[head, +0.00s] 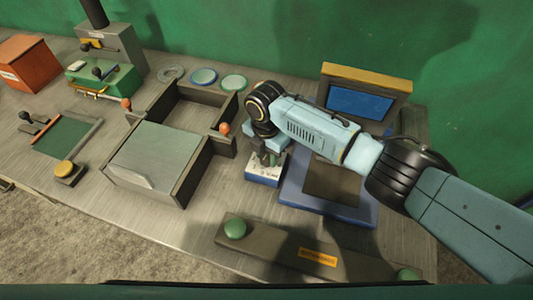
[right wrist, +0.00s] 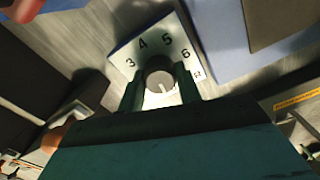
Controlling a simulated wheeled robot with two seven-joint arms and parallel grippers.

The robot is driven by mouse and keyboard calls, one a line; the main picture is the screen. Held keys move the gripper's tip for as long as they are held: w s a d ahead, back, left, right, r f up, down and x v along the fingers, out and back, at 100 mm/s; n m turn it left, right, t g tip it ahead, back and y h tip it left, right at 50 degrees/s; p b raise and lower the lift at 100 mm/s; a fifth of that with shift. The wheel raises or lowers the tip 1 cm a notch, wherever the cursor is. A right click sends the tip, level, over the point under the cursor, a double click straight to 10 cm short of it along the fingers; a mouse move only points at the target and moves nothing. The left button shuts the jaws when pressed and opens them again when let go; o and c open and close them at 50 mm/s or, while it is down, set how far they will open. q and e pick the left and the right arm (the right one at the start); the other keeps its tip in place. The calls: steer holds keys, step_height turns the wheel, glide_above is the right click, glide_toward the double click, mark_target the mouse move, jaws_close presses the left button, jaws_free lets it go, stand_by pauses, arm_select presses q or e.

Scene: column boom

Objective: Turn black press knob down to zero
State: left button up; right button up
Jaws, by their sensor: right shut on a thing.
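The press knob (right wrist: 160,78) shows in the right wrist view as a round, dark grey knob with a pale pointer mark. It stands on a white dial face (right wrist: 128,58) where the numbers 3, 4, 5 and 6 can be read; the rest of the scale is hidden or unclear. My right gripper (right wrist: 160,90) is shut on the knob, one finger on each side. In the head view the right gripper (head: 270,157) points down at the small blue-and-white dial box (head: 262,180) and hides the knob. My left gripper is not in view.
The blue press (head: 325,205) with its raised, yellow-edged lid (head: 365,85) stands just right of the dial box. A bar with green buttons (head: 235,228) lies in front.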

mark_target(266, 155)
steer(key=shift+n, duration=1)
steer(key=o, duration=1)
steer(key=shift+r, duration=0.15)
step_height(266, 155, up, 13)
